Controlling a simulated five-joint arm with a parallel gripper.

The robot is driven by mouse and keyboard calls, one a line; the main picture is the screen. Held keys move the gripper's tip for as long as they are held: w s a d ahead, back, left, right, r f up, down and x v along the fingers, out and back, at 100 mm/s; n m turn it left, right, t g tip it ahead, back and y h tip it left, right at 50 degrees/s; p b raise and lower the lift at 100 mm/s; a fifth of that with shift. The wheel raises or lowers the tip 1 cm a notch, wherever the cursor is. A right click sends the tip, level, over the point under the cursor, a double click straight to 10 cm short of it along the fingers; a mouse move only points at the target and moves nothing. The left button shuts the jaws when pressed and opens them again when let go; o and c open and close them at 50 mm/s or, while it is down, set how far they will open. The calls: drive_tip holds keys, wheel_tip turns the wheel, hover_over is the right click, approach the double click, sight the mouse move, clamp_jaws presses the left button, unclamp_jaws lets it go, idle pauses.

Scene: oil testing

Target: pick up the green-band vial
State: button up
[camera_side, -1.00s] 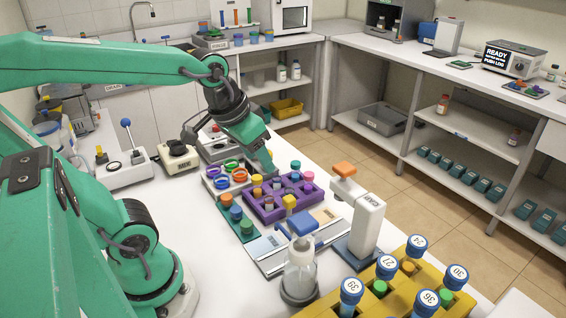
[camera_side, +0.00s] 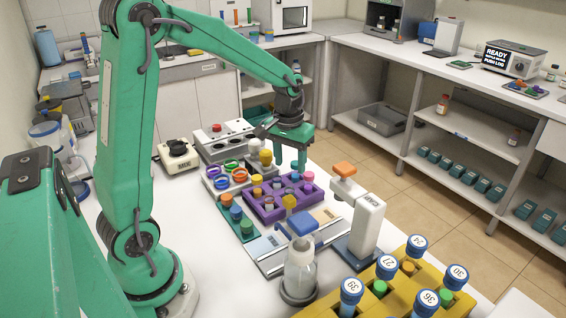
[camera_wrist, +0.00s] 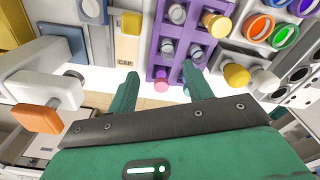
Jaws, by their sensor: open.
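The purple rack (camera_side: 262,214) on the white bench holds several small vials with yellow, purple, teal and pink caps. It also shows in the wrist view (camera_wrist: 154,30). I cannot make out a green band on any vial, so I cannot tell which is the green-band vial. My gripper (camera_side: 291,164) points down above the far right side of the rack, with its two green fingers apart. In the wrist view my gripper (camera_wrist: 160,78) has a pink-capped vial (camera_wrist: 160,80) showing between its fingers. Nothing is seen held.
A green block (camera_side: 238,228) with several capped vials stands left of the rack. A white stand with an orange top (camera_side: 366,222) is to the right. A yellow rack (camera_side: 408,290) with large vials is at the front right. Coloured rings (camera_side: 230,166) lie behind the rack.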

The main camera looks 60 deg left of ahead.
sight(290, 183)
drive_tip(key=shift+w+a+f+n+g, duration=0.1)
drive_tip(key=shift+w+a+f, duration=0.15)
drive_tip(key=shift+f, duration=0.25)
drive_tip(key=shift+w+a+f+n+g, duration=0.1)
drive_tip(key=shift+w+a+f, duration=0.15)
drive_tip(key=shift+f, duration=0.2)
drive_tip(key=shift+w+a+f+n+g, duration=0.1)
drive_tip(key=shift+w+a+f, duration=0.15)
drive_tip(key=shift+f, duration=0.25)
drive_tip(key=shift+s+f, duration=0.1)
drive_tip(key=shift+f, duration=1.2)
drive_tip(key=shift+a+f, duration=0.15)
drive_tip(key=shift+f, duration=2.45)
drive_tip(key=c, duration=1.1)
